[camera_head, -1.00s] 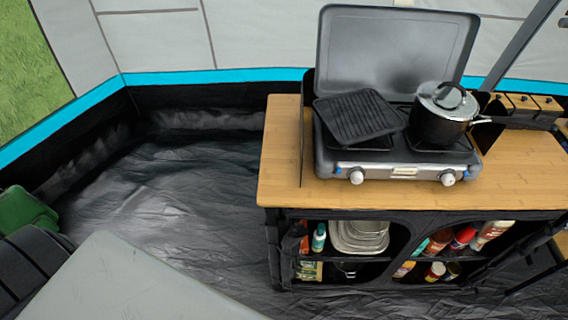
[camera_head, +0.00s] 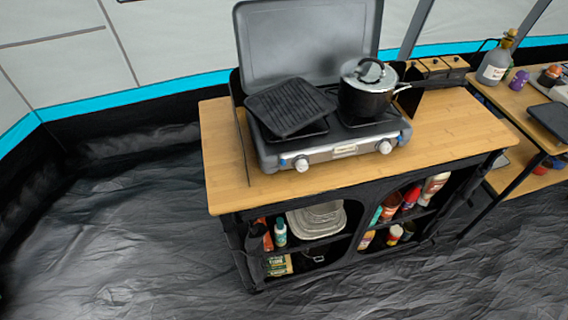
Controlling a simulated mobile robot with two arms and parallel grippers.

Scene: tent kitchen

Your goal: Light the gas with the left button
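A grey two-burner gas stove (camera_head: 328,150) with its lid (camera_head: 305,42) raised stands on a wooden-topped kitchen stand (camera_head: 225,150). Its left button (camera_head: 301,164) and right button (camera_head: 384,146) are pale round knobs on the front panel. A black ridged grill plate (camera_head: 290,106) lies tilted over the left burner. A black pot (camera_head: 366,98) with a lid sits on the right burner. Neither of my grippers shows in the head view. No flame is visible.
Shelves under the stand hold containers (camera_head: 316,222) and several bottles (camera_head: 410,197). At the right a lower wooden table (camera_head: 515,105) carries a glass bottle (camera_head: 495,62). The dark floor (camera_head: 110,235) in front and at left is clear.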

